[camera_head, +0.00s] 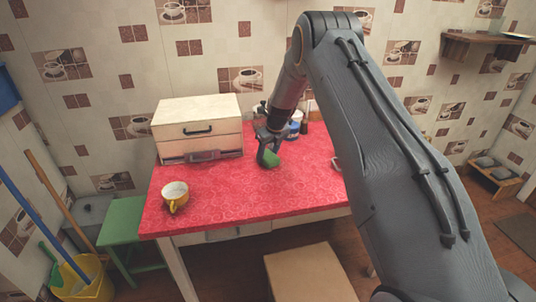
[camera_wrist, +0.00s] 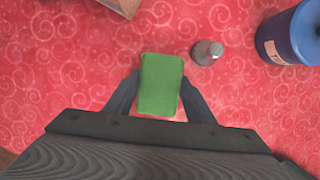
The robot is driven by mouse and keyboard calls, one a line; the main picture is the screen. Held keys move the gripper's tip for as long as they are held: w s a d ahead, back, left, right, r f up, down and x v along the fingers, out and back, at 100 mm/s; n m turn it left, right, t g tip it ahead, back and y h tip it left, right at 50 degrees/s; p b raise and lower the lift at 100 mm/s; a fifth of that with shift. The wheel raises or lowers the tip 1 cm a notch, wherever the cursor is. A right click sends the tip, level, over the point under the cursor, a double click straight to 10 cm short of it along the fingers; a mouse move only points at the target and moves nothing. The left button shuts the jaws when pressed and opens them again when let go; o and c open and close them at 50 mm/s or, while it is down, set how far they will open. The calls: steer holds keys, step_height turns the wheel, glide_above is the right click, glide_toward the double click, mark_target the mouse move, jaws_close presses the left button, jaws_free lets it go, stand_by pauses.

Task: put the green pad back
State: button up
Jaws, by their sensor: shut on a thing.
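The green pad (camera_wrist: 160,85) is a small rectangular block between the two dark fingers of my gripper (camera_wrist: 155,100) in the wrist view. My gripper is shut on it, with a finger at each long side. In the head view the pad (camera_head: 270,159) shows at the tip of my gripper (camera_head: 266,150), over the middle of the red counter (camera_head: 235,190). I cannot tell how far the pad is above the cloth.
A cream drawer box (camera_head: 198,113) stands to the left, its lower drawer (camera_head: 204,156) with a dark handle. A blue container (camera_wrist: 292,35) and a small grey metal piece (camera_wrist: 207,52) are near my gripper.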

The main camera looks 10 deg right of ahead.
steer(key=shift+f, duration=0.1)
steer(key=o, duration=1.3)
steer(key=shift+r, duration=0.5)
steer(key=b+v, duration=0.2)
steer(key=v, duration=0.9)
steer(key=s+r+n+g, duration=0.1)
steer(key=s+n, duration=1.4)
steer(key=s, duration=0.6)
steer(key=s+a+r+n+g+h, duration=0.1)
steer(key=s+n, duration=1.5)
steer(key=s, duration=0.6)
steer(key=shift+r+g, duration=0.3)
steer(key=shift+r, duration=0.05)
